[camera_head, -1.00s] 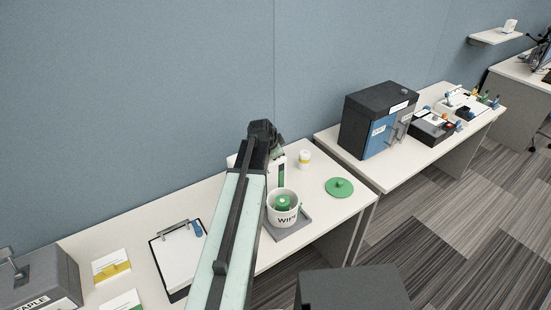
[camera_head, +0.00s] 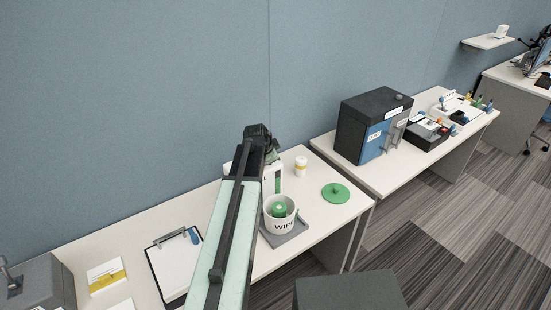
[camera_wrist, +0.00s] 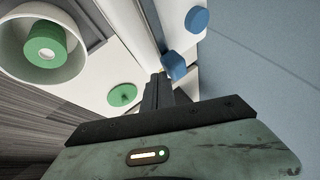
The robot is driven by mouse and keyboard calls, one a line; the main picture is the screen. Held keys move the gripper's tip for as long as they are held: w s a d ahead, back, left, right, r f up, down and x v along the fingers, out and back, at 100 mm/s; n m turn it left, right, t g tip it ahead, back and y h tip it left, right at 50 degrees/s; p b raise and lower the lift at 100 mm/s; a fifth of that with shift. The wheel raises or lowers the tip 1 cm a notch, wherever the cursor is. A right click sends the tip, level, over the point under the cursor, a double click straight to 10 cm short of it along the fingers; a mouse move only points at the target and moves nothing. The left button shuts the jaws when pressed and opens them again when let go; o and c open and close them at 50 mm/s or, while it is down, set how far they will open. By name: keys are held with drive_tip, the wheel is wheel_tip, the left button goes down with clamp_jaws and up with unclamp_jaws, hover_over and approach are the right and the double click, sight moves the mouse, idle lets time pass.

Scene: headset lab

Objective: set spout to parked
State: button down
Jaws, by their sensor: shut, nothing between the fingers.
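A white dispenser-like stand (camera_head: 278,178) with a green strip is partly hidden behind my arm on the near table. A white pot marked WIPE (camera_head: 281,225), with a green roll (camera_head: 279,209) inside, stands on a grey base in front of it. The pot also shows at upper left in the wrist view (camera_wrist: 78,66). In the wrist view a blue cylinder (camera_wrist: 174,66) sits just beyond my gripper (camera_wrist: 161,75), with a second blue piece (camera_wrist: 197,19) on a white surface above. I cannot tell which part is the spout. My gripper is shut and empty; contact is unclear.
A clipboard (camera_head: 172,264) lies left. A dark cabinet (camera_head: 374,125) stands on the right-hand table. The blue wall is close behind.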

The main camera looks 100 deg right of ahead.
drive_tip(key=s+a+r+p, duration=0.1)
drive_tip(key=a+r+p, duration=0.7)
drive_tip(key=a, duration=0.1)
drive_tip(key=shift+a, duration=0.15)
drive_tip(key=shift+s, duration=0.1)
